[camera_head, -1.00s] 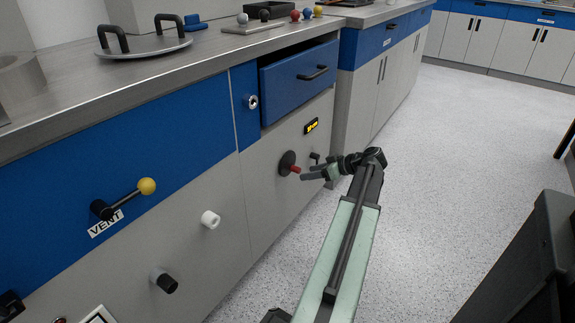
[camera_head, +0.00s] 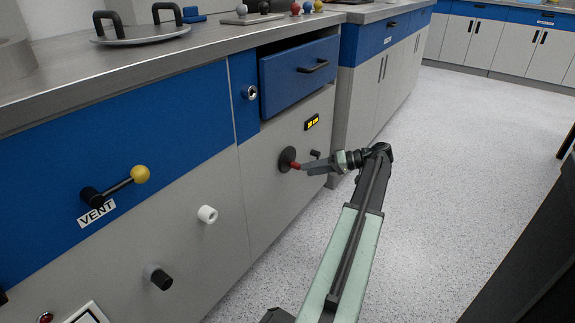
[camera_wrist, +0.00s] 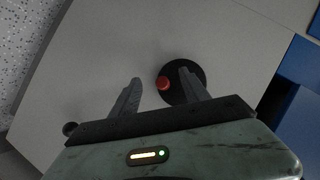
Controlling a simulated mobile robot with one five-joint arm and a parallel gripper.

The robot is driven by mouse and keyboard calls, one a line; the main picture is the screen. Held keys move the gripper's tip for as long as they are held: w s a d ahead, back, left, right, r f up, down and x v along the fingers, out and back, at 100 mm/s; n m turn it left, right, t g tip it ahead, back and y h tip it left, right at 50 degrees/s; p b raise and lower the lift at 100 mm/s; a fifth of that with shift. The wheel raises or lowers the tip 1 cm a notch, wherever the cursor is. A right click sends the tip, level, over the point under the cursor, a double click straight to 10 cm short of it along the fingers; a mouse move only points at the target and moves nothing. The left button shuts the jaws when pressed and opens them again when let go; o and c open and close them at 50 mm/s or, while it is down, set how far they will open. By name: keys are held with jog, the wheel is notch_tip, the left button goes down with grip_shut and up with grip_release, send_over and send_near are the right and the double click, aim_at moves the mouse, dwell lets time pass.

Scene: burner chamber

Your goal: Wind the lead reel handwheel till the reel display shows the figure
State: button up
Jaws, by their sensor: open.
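The lead reel handwheel (camera_head: 287,159) is a dark disc on the grey panel, with a red knob (camera_head: 296,165) on its face. My gripper (camera_head: 305,168) is right at the red knob, reaching in from the right. In the wrist view my gripper (camera_wrist: 160,76) is open, and the red knob (camera_wrist: 163,83) shows between its two fingers, closer to the right one. The right finger covers part of the handwheel (camera_wrist: 176,96). I cannot tell whether a finger touches the knob. The reel display (camera_head: 312,122) glows yellow above the wheel; its figure is too small to read surely.
A small black knob (camera_head: 315,154) sits just right of the wheel. A blue drawer (camera_head: 300,75) juts out above. The VENT lever (camera_head: 115,187), a white knob (camera_head: 208,214) and a black knob (camera_head: 160,278) stick out to the left. The floor (camera_head: 450,150) at right is clear.

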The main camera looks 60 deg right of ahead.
aim_at(299, 165)
jog(key=shift+w, duration=0.1)
jog(key=shift+w+a+f+b, duration=0.15)
jog(key=shift+w, duration=0.65)
jog(key=shift+w+a+f+b, duration=0.1)
jog(key=shift+w+a+f, duration=0.1)
jog(key=shift+w, duration=0.55)
jog(key=shift+w+a+f+b, duration=0.1)
jog(key=shift+w+a+b, duration=0.05)
jog(key=shift+w, duration=0.65)
grip_shut()
jog(key=shift+r, duration=0.1)
jog(key=shift+r+p, duration=0.2)
jog(key=shift+p, duration=0.3)
jog(key=shift+d+r+n+g+h+p, duration=0.2)
jog(key=shift+r+n+g+h+p, duration=0.15)
jog(key=shift+n+h+p, duration=0.75)
jog(key=shift+d+p, duration=0.1)
jog(key=shift+p, duration=0.3)
jog(key=shift+w+d+f+n, duration=0.1)
jog(key=shift+d+n, duration=0.1)
jog(key=shift+n, duration=0.2)
